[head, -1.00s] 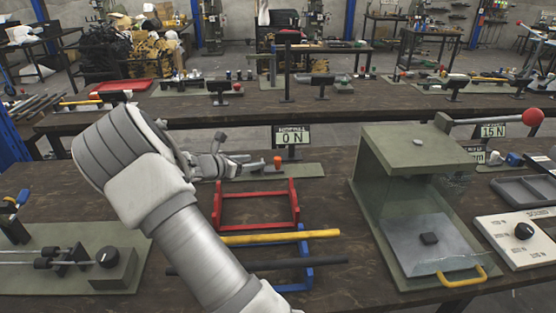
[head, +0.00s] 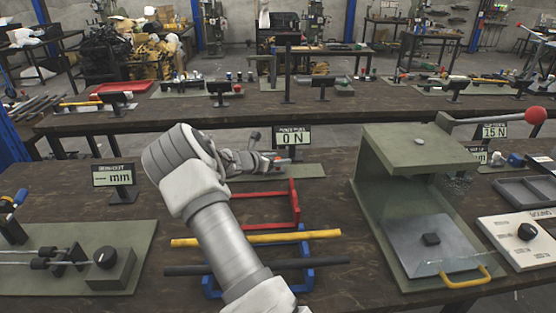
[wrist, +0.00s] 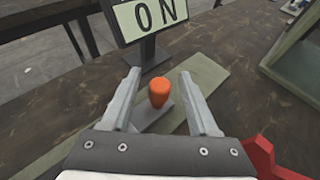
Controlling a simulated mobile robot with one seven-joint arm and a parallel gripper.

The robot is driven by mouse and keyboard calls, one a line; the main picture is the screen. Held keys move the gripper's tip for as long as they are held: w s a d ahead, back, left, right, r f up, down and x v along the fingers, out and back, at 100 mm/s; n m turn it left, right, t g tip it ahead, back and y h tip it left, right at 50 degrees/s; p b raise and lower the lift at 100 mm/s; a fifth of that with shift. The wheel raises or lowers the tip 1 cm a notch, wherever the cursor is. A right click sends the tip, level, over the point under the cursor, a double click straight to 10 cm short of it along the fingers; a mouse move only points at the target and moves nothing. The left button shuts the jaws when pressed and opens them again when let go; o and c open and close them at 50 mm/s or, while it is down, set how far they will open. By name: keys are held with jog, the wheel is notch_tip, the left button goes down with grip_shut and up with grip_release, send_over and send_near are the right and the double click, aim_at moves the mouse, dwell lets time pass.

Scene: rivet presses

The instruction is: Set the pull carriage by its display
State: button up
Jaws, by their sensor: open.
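The pull display (head: 292,137) stands behind my gripper and reads 0 N; it also shows in the wrist view (wrist: 148,17). The orange knob (wrist: 158,92), which looks like the carriage's handle, sits on a grey part over a green base plate (wrist: 205,76). In the wrist view my gripper (wrist: 163,98) is open, with one finger on each side of the knob and visible gaps to both. In the head view my gripper (head: 279,163) is at the plate, and my wrist hides much of the device and nearly all of the knob.
A red frame (head: 270,225) and a blue frame with yellow (head: 318,235) and dark bars lie in front. A green press housing (head: 385,175) stands to the right. At the left are a knob fixture (head: 110,265) and a display reading "-- mm" (head: 113,178).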

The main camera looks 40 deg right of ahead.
jog(key=shift+c, duration=0.2)
grip_shut()
dwell(1.1)
